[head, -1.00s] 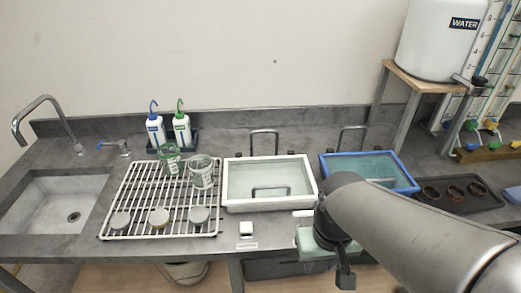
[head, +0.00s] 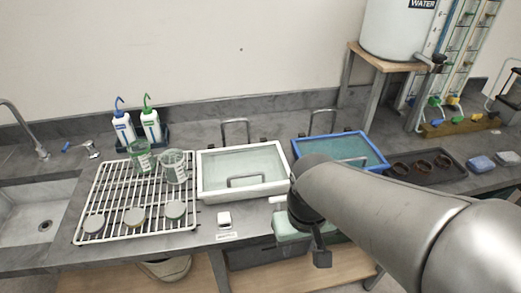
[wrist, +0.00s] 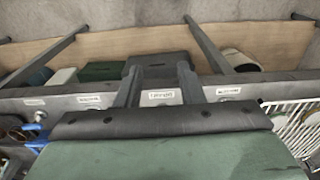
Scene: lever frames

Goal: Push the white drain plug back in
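A small white block (head: 224,219) sits at the bench's front edge, below the white-rimmed water tray (head: 243,192), with a label under it. It may be the white drain plug; I cannot tell whether it is in or out. My gripper (head: 321,256) hangs in front of the bench, right of the block and apart from it. In the wrist view my gripper (wrist: 158,72) shows two dark fingers spread apart with nothing between them. My arm hides part of the bench front beside the white piece (head: 277,199). No plug is clearly identifiable in the wrist view.
A blue-rimmed water tray (head: 376,164) stands right of the white one. A wire rack (head: 100,190) with cups and round lids is at left, beside a sink (head: 25,205). A dark tub (head: 250,256) is under the bench. Labels line the bench front (wrist: 228,90).

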